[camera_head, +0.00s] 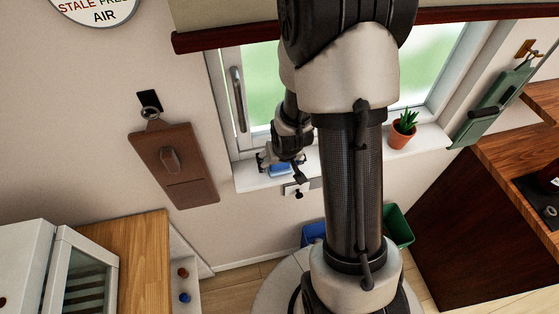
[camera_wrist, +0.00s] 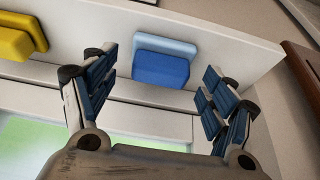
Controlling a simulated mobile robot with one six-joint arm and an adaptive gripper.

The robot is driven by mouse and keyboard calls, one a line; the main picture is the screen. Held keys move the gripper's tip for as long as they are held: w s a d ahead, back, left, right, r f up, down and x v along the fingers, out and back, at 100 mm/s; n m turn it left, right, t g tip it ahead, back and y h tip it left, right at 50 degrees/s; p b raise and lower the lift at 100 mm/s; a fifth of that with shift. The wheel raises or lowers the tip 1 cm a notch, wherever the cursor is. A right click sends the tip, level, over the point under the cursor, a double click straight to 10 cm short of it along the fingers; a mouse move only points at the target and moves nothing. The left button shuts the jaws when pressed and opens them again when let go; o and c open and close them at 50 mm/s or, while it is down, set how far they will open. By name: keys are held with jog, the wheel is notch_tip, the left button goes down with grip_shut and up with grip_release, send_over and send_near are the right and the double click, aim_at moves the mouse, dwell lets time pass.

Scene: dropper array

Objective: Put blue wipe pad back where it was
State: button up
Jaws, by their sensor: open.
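The blue wipe pad (camera_wrist: 160,69) lies on the white windowsill (camera_wrist: 222,55) in the wrist view, darker blue on one face with a light blue layer behind. My gripper (camera_wrist: 160,66) is open, with one finger on the left of the pad and one on the right. Gaps show between the pad and both fingers, and nothing is held. In the head view my gripper (camera_head: 282,166) is at the windowsill, left of my arm column, and a small part of the blue pad (camera_head: 283,171) shows between its fingers.
A yellow pad (camera_wrist: 14,43) lies on the sill left of my gripper in the wrist view. A potted plant (camera_head: 403,130) stands farther right on the sill. The window handle (camera_head: 238,97) is near my gripper. A brown clipboard (camera_head: 174,165) hangs on the left wall.

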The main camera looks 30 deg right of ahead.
jog(key=s+a+r+n+p, duration=0.1)
jog(key=s+a+r+p, duration=0.25)
jog(key=r, duration=0.75)
jog(key=s+a+r+p, duration=0.2)
jog(key=s+r, duration=0.2)
jog(key=r, duration=0.7)
jog(key=s+a+r+n, duration=0.1)
jog(key=s+a+r, duration=0.2)
jog(key=s+r, duration=0.2)
jog(key=s+a+r+n+y, duration=0.1)
jog(key=s+a+r, duration=0.2)
jog(key=s, duration=0.3)
jog(key=shift+s+a+r, duration=0.35)
jog(key=shift+a+r, duration=0.05)
jog(key=shift+r, duration=0.45)
notch_tip(320, 180, down, 15)
jog(key=b, duration=1.5)
